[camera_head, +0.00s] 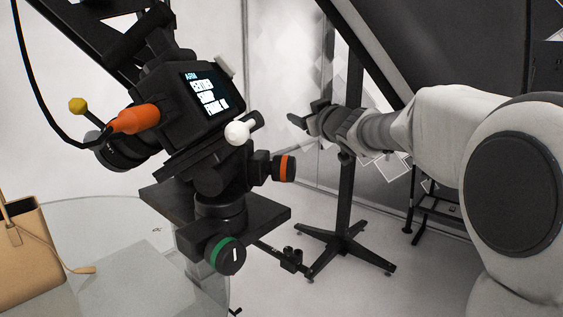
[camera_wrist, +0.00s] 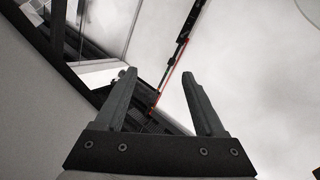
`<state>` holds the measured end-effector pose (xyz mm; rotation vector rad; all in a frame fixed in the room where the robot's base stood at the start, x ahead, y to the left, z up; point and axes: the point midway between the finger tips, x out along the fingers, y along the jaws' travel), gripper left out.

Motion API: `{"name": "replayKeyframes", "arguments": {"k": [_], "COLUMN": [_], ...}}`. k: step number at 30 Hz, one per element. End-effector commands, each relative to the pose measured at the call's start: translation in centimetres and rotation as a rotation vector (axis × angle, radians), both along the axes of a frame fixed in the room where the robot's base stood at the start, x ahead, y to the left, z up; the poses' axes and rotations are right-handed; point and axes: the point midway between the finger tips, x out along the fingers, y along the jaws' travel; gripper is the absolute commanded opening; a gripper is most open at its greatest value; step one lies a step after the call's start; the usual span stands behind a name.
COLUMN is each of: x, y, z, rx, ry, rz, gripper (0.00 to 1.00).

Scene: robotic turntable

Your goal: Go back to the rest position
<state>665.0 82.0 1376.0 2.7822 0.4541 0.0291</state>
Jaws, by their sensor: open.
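My gripper (camera_head: 300,118) is at the end of my arm, which reaches in from the right in the head view. It is held in the air to the right of the camera rig, with a gap between them. In the wrist view both fingers of my gripper (camera_wrist: 158,88) are apart, with nothing between them. The camera rig (camera_head: 160,90) has a lit screen, an orange part, a white knob and a yellow knob. It sits on a black mount (camera_head: 220,205) with an orange-ringed knob and a green-ringed knob.
A tan bag (camera_head: 22,255) stands on a round glass table (camera_head: 105,225) at the lower left. A black stand (camera_head: 345,215) with spread feet is on the floor behind my gripper. A large dark panel (camera_head: 450,45) is at the back right. Open floor lies at the lower middle.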

Motion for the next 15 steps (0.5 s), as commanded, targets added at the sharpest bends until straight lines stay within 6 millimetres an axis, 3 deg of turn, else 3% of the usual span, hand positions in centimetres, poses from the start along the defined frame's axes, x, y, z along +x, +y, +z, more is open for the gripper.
{"name": "replayKeyframes", "arguments": {"k": [3,8,15], "x": [-3.3,-8.7,-20.2], "y": [-2.7,-6.2,-10.0], "z": [0.0,-1.8,-7.6], "rx": [0.0,0.007,0.036], "ry": [0.072,0.206,0.496], "rz": [-0.126,-0.284,-0.466], "gripper": [0.72,0.72,0.72]}}
